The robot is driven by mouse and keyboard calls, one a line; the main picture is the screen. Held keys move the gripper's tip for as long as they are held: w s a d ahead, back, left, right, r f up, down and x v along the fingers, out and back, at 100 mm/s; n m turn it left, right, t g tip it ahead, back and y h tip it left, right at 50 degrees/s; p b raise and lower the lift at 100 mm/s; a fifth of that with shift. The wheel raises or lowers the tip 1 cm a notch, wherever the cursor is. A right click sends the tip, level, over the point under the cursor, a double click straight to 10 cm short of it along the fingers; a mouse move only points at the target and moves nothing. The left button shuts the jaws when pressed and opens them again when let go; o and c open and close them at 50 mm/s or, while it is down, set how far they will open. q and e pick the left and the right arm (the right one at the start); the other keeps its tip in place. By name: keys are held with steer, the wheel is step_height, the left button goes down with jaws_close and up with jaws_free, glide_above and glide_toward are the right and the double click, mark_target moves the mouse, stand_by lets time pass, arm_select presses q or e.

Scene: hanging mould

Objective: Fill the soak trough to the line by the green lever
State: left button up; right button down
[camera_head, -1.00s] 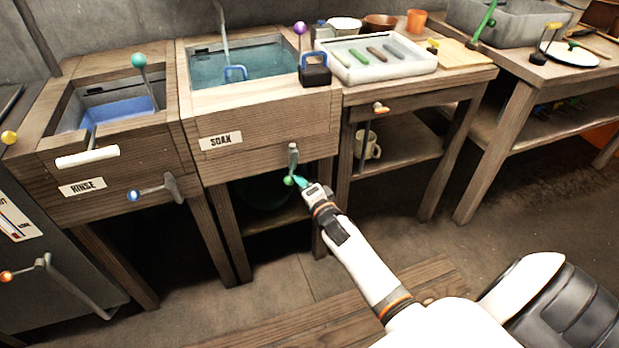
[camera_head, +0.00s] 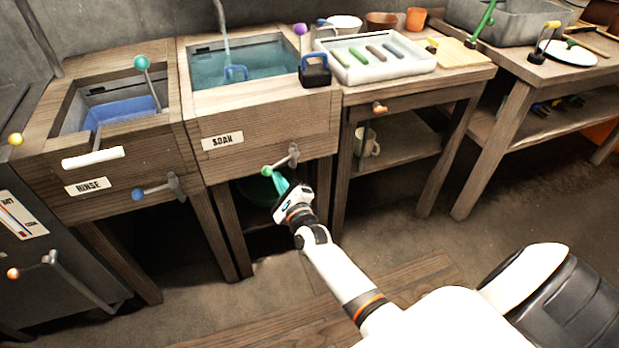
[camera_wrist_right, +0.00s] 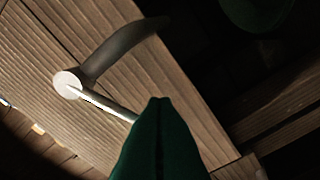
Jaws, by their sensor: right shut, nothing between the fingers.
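The soak trough (camera_head: 262,108) is a wooden box labelled SOAK, with blue-green water (camera_head: 260,62) below its rim. A pale stream (camera_head: 222,25) comes down into it at the back left. No fill line can be made out. The green lever (camera_head: 281,162) is on the trough's lower front, its knob (camera_head: 267,171) pointing left and slightly down. My right gripper (camera_head: 279,182) is shut and empty, its green fingertips at the lever's knob end; contact cannot be told. In the right wrist view the shut fingers (camera_wrist_right: 160,103) hide the rod's far end. My left gripper is out of view.
The rinse trough (camera_head: 150,130) with a blue-knobbed lever (camera_head: 150,190) stands left. A white tray (camera_head: 385,70) with several coloured bars is on the right table. A black block with a blue handle (camera_head: 314,68) sits on the trough's right rim. A green container is underneath.

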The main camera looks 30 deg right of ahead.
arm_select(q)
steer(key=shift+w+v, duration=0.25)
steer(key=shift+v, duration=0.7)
arm_select(e)
steer(key=shift+w+a+r+m+h, duration=0.1)
steer(key=shift+a+r+m, duration=0.25)
steer(key=shift+m, duration=0.45)
steer(key=shift+w+a+r+m+h, duration=0.1)
steer(key=shift+r+m, duration=0.35)
steer(key=shift+m, duration=0.35)
steer(key=shift+a+r+m+h, duration=0.1)
steer(key=shift+a+r+m, duration=0.25)
steer(key=shift+m, duration=0.45)
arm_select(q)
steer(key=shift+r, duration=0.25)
arm_select(e)
steer(key=shift+d+r, duration=0.1)
arm_select(q)
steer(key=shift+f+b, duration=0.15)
steer(key=shift+b, duration=0.2)
